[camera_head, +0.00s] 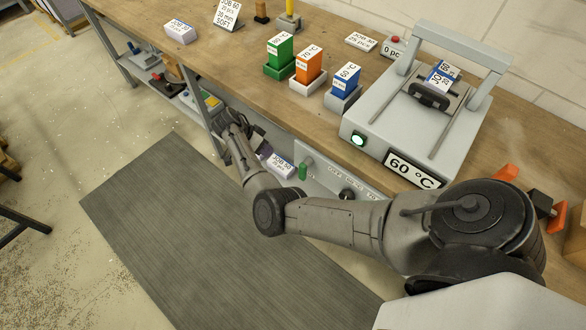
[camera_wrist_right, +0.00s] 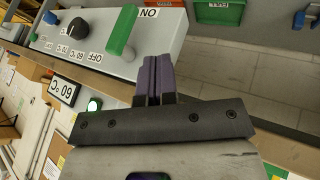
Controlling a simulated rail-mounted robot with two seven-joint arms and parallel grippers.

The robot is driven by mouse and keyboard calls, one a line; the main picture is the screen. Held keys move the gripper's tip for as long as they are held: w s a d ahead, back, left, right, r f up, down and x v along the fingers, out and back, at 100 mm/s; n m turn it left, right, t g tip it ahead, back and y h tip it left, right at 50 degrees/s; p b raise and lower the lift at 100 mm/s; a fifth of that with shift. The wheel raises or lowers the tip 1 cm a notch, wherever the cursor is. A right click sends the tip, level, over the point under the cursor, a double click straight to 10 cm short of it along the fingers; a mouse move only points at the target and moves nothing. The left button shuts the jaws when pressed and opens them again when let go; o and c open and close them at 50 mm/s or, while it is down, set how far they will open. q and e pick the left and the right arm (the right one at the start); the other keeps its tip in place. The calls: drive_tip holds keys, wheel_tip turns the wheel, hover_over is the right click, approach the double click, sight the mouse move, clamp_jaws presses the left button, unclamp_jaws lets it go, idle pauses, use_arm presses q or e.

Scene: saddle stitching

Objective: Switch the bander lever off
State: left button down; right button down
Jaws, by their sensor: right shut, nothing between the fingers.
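The bander (camera_head: 372,125) is a pale grey machine on the bench with a lit green button and a "60 °C" sign (camera_head: 411,170). Its control panel (camera_head: 325,180) hangs below the bench edge and carries a green lever (camera_head: 303,171) and a black knob (camera_head: 346,194). In the right wrist view the lever (camera_wrist_right: 121,30) stands out from the panel, with "ON" printed beside it and "OFF" nearer the knob (camera_wrist_right: 77,28). My right gripper (camera_head: 266,151) is left of the lever. Its purple fingers (camera_wrist_right: 152,62) are shut and empty, close to the lever; contact is unclear. My left gripper is out of view.
Green (camera_head: 280,52), orange (camera_head: 310,64) and blue (camera_head: 345,82) blocks stand on the bench left of the bander. A grey mat (camera_head: 190,225) covers clear floor in front.

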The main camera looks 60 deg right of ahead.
sight(303, 172)
drive_tip(key=s+d+f, duration=0.2)
drive_tip(key=s+f, duration=0.6)
drive_tip(key=s, duration=0.1)
idle(0.5)
drive_tip(key=shift+s, duration=0.15)
